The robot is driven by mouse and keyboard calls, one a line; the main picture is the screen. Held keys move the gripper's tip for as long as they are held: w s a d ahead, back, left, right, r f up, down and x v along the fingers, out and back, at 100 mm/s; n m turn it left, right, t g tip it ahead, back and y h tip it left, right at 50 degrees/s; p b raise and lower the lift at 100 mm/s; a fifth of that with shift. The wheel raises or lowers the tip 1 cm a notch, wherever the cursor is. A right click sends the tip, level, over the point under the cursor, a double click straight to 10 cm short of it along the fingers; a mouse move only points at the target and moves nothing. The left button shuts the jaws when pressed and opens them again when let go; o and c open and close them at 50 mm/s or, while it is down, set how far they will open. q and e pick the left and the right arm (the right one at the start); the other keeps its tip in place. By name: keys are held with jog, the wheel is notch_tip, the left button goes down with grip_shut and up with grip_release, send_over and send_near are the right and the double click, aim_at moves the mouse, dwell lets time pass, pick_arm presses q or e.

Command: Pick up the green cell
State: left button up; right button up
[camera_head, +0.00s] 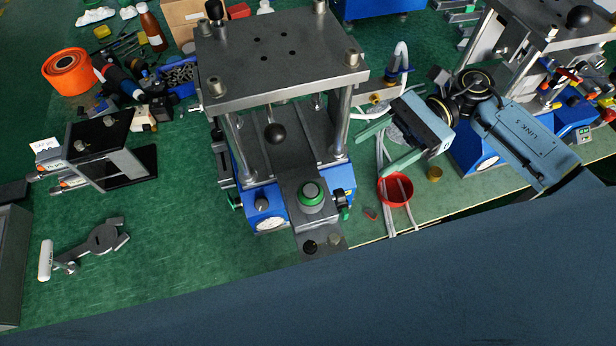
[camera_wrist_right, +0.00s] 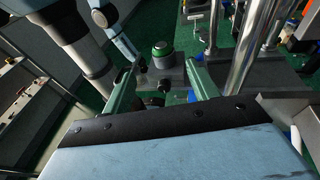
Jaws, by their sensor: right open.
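The green cell (camera_head: 312,195) is a short round piece with a green ring and a grey top. It stands upright on the dark slide plate at the front of the middle press. My right gripper (camera_head: 370,155) is open and empty, to the right of the cell and apart from it, with its green fingers pointing left toward the press. In the right wrist view, the cell (camera_wrist_right: 162,50) shows beyond the gap between the open fingers (camera_wrist_right: 165,68). My left gripper is not in view.
A red cup (camera_head: 395,190) with pale strips stands below my right gripper. A second press (camera_head: 555,25) is at right.

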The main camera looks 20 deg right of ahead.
aim_at(319, 186)
jog(key=p+x, duration=0.2)
jog(key=x, duration=0.5)
jog(key=shift+r, duration=0.1)
jog(key=p+x, duration=0.1)
jog(key=x, duration=0.2)
jog(key=shift+a+p, duration=0.3)
jog(key=shift+p, duration=0.05)
jog(key=shift+s+a+f, duration=0.1)
jog(key=shift+a+f, duration=0.2)
jog(key=shift+a, duration=0.05)
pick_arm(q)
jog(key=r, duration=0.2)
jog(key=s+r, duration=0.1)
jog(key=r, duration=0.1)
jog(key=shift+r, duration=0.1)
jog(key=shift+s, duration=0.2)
pick_arm(e)
jog(key=c, duration=1.1)
